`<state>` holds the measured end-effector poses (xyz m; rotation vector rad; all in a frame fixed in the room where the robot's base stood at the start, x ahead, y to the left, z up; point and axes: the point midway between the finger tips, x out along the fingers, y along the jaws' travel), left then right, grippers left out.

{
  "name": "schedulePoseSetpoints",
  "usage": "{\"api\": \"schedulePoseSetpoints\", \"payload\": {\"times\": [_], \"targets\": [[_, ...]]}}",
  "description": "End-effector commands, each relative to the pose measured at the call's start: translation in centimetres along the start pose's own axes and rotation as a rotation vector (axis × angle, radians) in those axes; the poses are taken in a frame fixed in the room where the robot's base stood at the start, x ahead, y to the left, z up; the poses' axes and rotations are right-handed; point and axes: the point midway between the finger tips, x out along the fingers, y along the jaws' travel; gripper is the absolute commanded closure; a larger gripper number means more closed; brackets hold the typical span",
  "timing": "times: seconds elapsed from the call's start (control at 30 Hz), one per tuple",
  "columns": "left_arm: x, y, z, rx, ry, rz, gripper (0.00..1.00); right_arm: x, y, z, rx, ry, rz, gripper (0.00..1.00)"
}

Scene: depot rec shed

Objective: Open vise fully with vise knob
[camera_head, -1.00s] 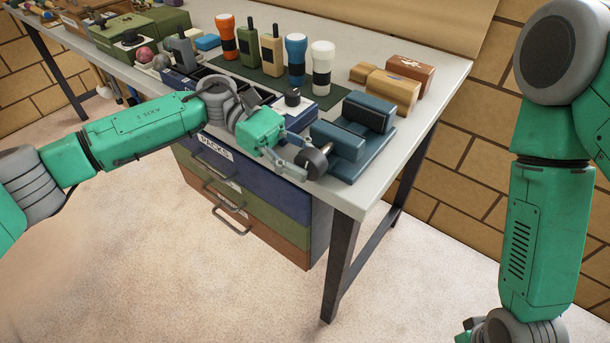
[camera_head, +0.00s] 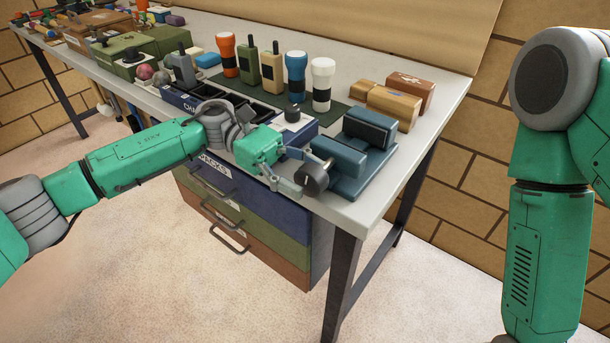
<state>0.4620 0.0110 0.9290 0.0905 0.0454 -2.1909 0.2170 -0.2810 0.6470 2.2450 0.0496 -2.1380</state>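The blue vise (camera_head: 352,172) sits at the near right corner of the worktable. Its front jaw (camera_head: 338,157) and rear jaw (camera_head: 368,128) stand apart with a gap between them. The dark round vise knob (camera_head: 314,180) sticks out at the front, past the table edge. My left gripper (camera_head: 312,177) reaches in from the left with one finger on each side of the knob. It looks shut on the knob, though the contact is partly hidden. My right arm hangs at the right, and its gripper is out of the picture.
A white flashlight (camera_head: 321,85), a blue flashlight (camera_head: 295,80) and radios stand on a green mat (camera_head: 344,112). A drawer unit (camera_head: 262,212) hangs below the table.

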Motion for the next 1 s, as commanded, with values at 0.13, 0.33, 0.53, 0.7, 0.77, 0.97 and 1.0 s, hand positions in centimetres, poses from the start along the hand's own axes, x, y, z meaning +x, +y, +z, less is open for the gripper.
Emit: {"api": "schedulePoseSetpoints", "payload": {"times": [0.13, 0.33, 0.53, 0.7, 0.77, 0.97, 1.0], "targets": [[0.1, -0.1, -0.1, -0.001, 0.001, -0.003, 0.53, 0.0, 0.0, 0.0, 0.0, 0.0, 0.0, 0.6], [-1.5, 0.0, -0.2, -0.001, 0.002, 0.0, 0.53, -0.1, 0.0, 0.2, 0.0, 0.003, 0.0, 0.6], [-5.0, 0.1, -0.2, -0.003, 0.0, 0.001, 0.53, -0.1, 0.0, 0.2, 0.0, 0.003, 0.0, 0.6], [-7.0, 0.1, -0.2, -0.001, -0.001, 0.0, 0.53, -0.1, 0.0, 0.2, 0.0, 0.003, 0.0, 0.6], [-7.4, 0.1, -0.2, 0.0, -0.001, 0.0, 0.53, -0.1, 0.0, 0.2, 0.0, 0.003, 0.0, 0.6], [-7.6, 0.1, -0.2, 0.0, -0.001, -0.003, 0.53, -0.1, 0.0, 0.2, 0.0, 0.003, 0.0, 0.6], [-7.6, 0.1, -0.2, 0.0, -0.001, -0.002, 0.53, -0.1, 0.0, 0.2, 0.0, 0.003, 0.0, 0.6]]}}
